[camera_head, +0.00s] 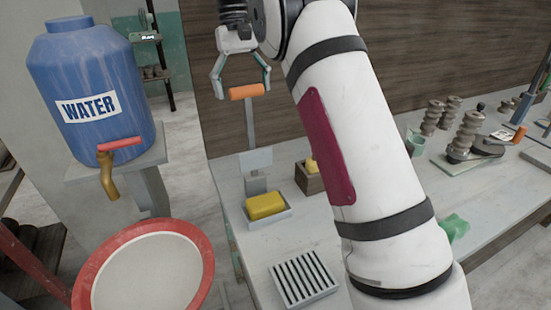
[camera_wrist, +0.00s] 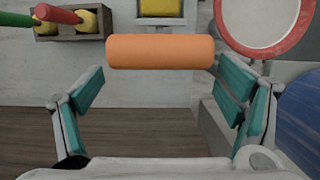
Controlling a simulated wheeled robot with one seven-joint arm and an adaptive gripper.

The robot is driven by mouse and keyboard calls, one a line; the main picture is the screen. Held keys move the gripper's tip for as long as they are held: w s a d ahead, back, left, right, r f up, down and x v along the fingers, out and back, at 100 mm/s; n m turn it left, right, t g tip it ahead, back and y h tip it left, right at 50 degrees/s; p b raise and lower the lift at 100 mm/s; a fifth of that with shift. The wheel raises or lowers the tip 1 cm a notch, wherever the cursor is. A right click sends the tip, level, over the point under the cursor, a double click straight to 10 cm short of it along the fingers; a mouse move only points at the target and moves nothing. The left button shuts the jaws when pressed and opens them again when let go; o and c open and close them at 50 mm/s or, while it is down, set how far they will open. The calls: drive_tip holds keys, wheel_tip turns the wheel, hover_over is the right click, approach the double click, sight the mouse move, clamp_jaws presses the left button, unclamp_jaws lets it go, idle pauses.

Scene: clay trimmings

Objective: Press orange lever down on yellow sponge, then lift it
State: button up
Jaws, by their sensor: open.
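The orange lever handle (camera_head: 247,91) is a short cylinder at the top of a grey upright bar (camera_head: 250,122). My gripper (camera_head: 242,84) is open above it, with a finger near each end of the handle. In the wrist view the orange handle (camera_wrist: 160,52) lies crosswise just beyond and between my open fingers (camera_wrist: 160,76); I cannot tell whether they touch it. The yellow sponge (camera_head: 265,205) sits in a light tray (camera_head: 270,222) on the table, well below the handle. Only part of the sponge shows in the wrist view (camera_wrist: 160,8).
A wooden box (camera_head: 309,180) with yellow pieces stands right of the sponge. A slatted rack (camera_head: 303,278) lies in front. A blue water barrel (camera_head: 92,85) with a tap and a red-rimmed basin (camera_head: 207,252) are at left. Coiled clay-like pieces (camera_head: 465,132) stand at right.

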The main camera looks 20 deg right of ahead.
drive_tip(key=shift+s+r+p, duration=0.2)
drive_tip(key=shift+s+p, duration=0.15)
drive_tip(key=shift+s, duration=0.25)
drive_tip(key=s+f+p, duration=0.3)
drive_tip(key=s+p, duration=0.5)
drive_tip(key=s, duration=0.8)
drive_tip(key=s+f+t+p, duration=0.1)
drive_tip(key=s+f+p, duration=0.3)
drive_tip(key=s+f, duration=0.6)
drive_tip(key=shift+f, duration=0.5)
